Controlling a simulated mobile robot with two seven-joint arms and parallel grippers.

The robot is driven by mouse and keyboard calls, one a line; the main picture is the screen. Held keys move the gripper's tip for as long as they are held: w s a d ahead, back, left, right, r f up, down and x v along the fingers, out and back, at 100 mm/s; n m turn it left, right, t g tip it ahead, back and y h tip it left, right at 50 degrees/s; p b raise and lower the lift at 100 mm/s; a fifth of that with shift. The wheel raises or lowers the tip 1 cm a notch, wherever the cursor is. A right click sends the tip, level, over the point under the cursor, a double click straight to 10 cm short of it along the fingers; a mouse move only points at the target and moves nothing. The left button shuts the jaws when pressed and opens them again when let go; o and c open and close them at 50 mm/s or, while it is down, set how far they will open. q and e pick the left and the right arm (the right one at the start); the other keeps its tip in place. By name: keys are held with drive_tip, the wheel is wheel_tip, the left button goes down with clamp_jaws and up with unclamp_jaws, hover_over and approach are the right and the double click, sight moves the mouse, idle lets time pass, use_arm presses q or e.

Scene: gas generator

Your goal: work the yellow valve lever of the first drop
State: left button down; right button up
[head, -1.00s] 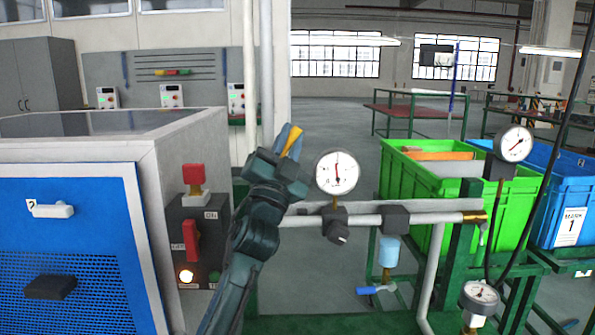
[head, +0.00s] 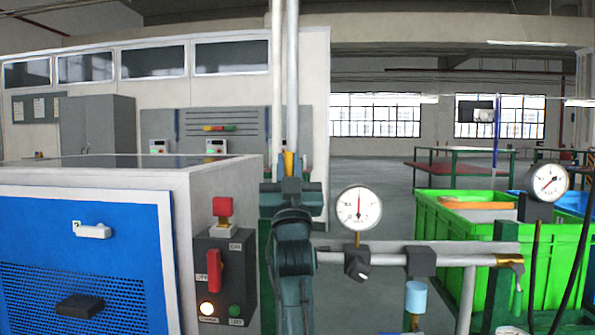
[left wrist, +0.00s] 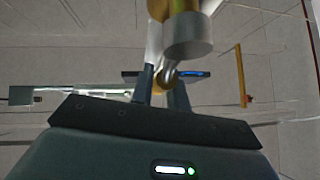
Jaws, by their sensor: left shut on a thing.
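My left gripper (head: 290,186) points up in the middle of the head view, beside the vertical grey pipe. It is shut on the yellow valve lever (head: 289,163), of which only a narrow upright strip shows between the fingers. The rest of the lever and the valve body are hidden behind the gripper and arm. In the left wrist view the gripper (left wrist: 163,88) closes around a small part below a grey metal cylinder (left wrist: 188,38). The held part itself is mostly covered there. My right gripper is in neither view.
A round pressure gauge (head: 358,208) stands on the horizontal pipe (head: 390,251), close to the right of my left arm. A control box (head: 223,272) with a red switch is at the left. Green crates (head: 462,248) stand at the right.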

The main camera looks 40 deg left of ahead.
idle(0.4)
use_arm(q)
drive_tip(key=c, duration=1.4)
unclamp_jaws()
drive_tip(key=shift+o, duration=0.2)
drive_tip(key=b+v, duration=0.1)
drive_tip(key=v, duration=1.2)
